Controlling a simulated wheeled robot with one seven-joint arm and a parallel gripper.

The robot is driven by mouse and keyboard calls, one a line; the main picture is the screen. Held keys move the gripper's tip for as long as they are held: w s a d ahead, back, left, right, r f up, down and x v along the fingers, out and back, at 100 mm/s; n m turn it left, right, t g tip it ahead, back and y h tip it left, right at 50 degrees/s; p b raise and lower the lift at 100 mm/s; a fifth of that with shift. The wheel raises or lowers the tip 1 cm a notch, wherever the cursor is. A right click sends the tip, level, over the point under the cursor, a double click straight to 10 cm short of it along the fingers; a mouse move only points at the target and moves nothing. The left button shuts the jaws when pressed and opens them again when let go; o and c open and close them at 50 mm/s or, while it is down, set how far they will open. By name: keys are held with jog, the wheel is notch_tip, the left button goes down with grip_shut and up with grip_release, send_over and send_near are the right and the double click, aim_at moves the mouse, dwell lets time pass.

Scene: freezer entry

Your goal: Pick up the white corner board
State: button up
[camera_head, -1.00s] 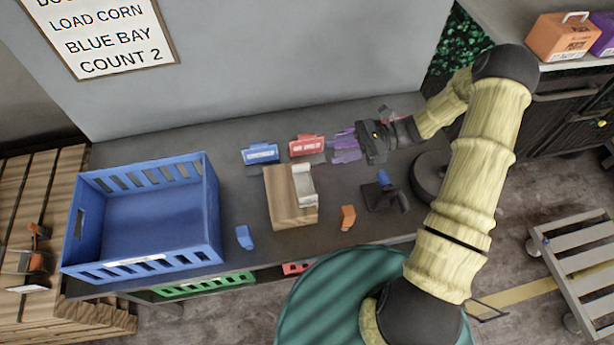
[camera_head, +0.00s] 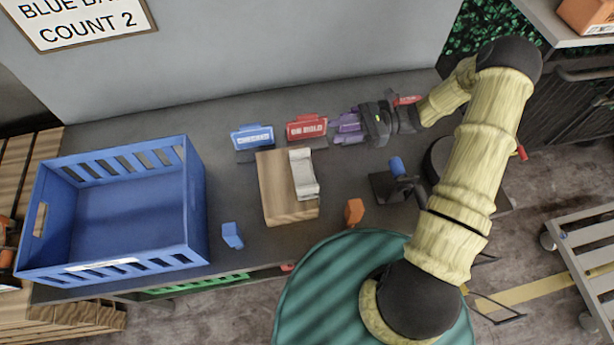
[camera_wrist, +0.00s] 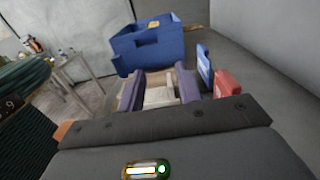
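The white corner board (camera_head: 303,174) is a pale angled piece lying on the right part of a wooden block (camera_head: 272,196) on the dark table. In the wrist view a pale piece that looks like the board (camera_wrist: 158,97) shows ahead, between the fingers and beyond them. My gripper (camera_head: 340,128) has purple fingers and is to the upper right of the board, beside the red sign, apart from the board. In the wrist view my gripper (camera_wrist: 160,88) is open, its two fingers spread with no object held.
A blue sign (camera_head: 252,137) and a red sign (camera_head: 306,128) stand behind the block. A blue crate (camera_head: 195,200) stands on the left. A small blue piece (camera_head: 232,236), an orange piece (camera_head: 354,211) and a black stand with a blue top (camera_head: 397,167) are near the front.

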jog(key=b, duration=0.7)
send_near(296, 158)
jog(key=shift+w+d+r, duration=0.1)
jog(key=shift+w+d, duration=0.2)
jog(key=shift+d, duration=0.2)
jog(key=shift+w+d+r, duration=0.1)
jog(key=shift+w+d, duration=0.15)
jog(key=shift+d, duration=0.2)
jog(key=shift+r, duration=0.1)
jog(key=shift+s+a, duration=0.15)
jog(key=shift+a, duration=0.35)
jog(key=p+x, duration=0.2)
jog(key=x, duration=0.3)
jog(key=shift+a+r, duration=0.1)
jog(key=shift+a, duration=0.05)
jog(key=shift+s+a, duration=0.1)
jog(key=shift+a, duration=0.15)
jog(key=p+x, duration=0.2)
jog(key=x, duration=0.3)
jog(key=shift+a+f, duration=0.1)
jog(key=shift+f, duration=0.1)
